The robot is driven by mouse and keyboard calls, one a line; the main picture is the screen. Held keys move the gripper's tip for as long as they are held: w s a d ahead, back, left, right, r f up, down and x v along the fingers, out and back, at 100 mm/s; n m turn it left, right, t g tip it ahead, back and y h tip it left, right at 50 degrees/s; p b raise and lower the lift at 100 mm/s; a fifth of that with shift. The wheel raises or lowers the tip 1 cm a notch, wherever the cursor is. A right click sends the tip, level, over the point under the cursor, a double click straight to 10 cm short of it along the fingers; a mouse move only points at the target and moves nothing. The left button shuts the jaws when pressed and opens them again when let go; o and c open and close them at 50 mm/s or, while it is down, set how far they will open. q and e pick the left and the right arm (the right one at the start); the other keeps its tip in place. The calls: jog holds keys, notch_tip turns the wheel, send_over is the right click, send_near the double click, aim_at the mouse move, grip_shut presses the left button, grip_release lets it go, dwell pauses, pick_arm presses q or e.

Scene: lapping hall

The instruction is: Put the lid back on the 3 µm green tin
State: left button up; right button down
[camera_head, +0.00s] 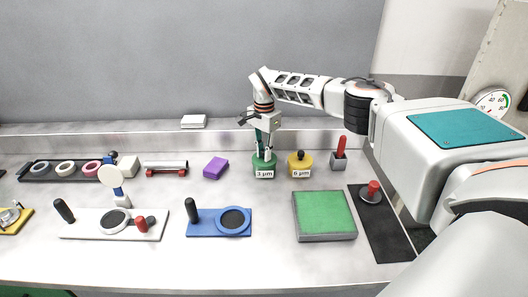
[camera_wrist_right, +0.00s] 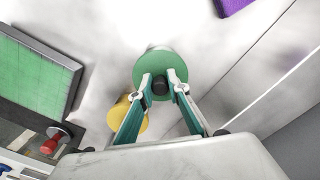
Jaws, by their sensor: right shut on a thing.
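The green tin (camera_head: 264,171) with the "3 µm" label stands upright at the back of the bench. My right gripper (camera_head: 265,150) points down directly above it. In the right wrist view, my right gripper (camera_wrist_right: 160,84) is shut on the dark knob of the round green lid (camera_wrist_right: 152,67). The lid is over the tin and hides nearly all of it there. I cannot tell whether the lid rests fully on the tin's rim or sits slightly above it. My left gripper is not in view.
The yellow "5 µm" tin (camera_head: 300,165) stands close on the right, with a red-handled tool in a grey holder (camera_head: 339,160) beyond. A purple block (camera_head: 216,168) lies to the left. A green plate (camera_head: 323,214) and blue board (camera_head: 218,231) lie in front.

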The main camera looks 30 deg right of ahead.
dwell(0.4)
jog(key=c, duration=1.8)
grip_release()
jog(key=shift+c, duration=0.2)
jog(key=o, duration=0.5)
jog(key=shift+c, duration=0.2)
jog(key=shift+r, duration=0.15)
jog(key=shift+r+p, duration=2.3)
jog(key=shift+p, duration=0.3)
jog(key=shift+r, duration=1.05)
